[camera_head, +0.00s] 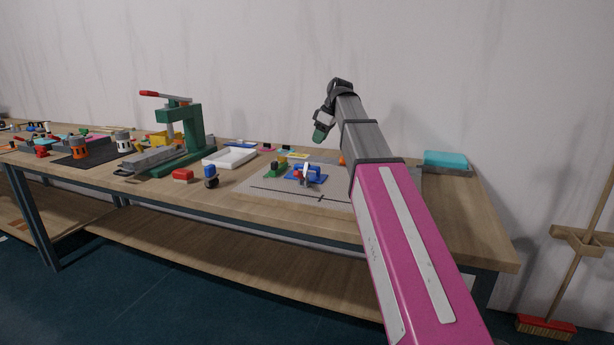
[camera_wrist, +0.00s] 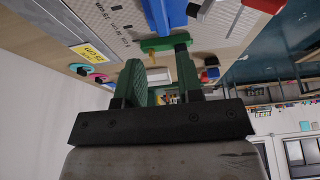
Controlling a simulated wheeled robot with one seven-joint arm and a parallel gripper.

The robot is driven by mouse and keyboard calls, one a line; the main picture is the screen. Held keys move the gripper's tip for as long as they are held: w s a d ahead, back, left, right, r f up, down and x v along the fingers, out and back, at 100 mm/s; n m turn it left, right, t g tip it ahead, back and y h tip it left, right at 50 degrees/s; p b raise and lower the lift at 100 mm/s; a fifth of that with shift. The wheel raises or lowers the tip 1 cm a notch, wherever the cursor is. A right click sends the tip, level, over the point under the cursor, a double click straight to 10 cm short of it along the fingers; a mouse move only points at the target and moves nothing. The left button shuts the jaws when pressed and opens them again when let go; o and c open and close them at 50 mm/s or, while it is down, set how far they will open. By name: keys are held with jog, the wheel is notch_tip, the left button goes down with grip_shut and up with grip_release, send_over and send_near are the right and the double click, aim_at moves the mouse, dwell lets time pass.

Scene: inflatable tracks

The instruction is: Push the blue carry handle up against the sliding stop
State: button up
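The blue carry handle (camera_head: 316,173) lies on the grey printed mat (camera_head: 262,199), with a small white and red part at its front. It also shows at the top of the wrist view (camera_wrist: 156,14). A green block (camera_head: 274,170), which looks like the sliding stop, is on the mat to its left; it shows as a green bar in the wrist view (camera_wrist: 160,44). The handle and the green block look close, but I cannot tell whether they touch. My gripper (camera_head: 318,135) is above the mat, apart from both. Its green-padded fingers (camera_wrist: 158,78) are open with nothing between them.
A white tray (camera_head: 230,157) lies behind and left of the mat. A red block (camera_head: 182,175) and a blue-topped knob (camera_head: 210,178) stand left of the mat. A green press (camera_head: 190,135) stands farther left. A turquoise-topped box (camera_head: 445,160) is at the right back.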

grip_shut()
jog(key=m+h, duration=0.1)
jog(key=m, duration=3.5)
send_near(340, 181)
jog(key=shift+g, duration=0.3)
jog(key=x, duration=0.7)
jog(key=shift+w+f, duration=0.1)
jog(key=shift+w, duration=0.3)
jog(key=shift+w+a, duration=0.25)
jog(key=shift+a, duration=0.35)
jog(key=shift+w+a, duration=0.3)
jog(key=shift+a, duration=0.35)
jog(key=shift+w+a, duration=0.25)
jog(key=shift+a, duration=0.4)
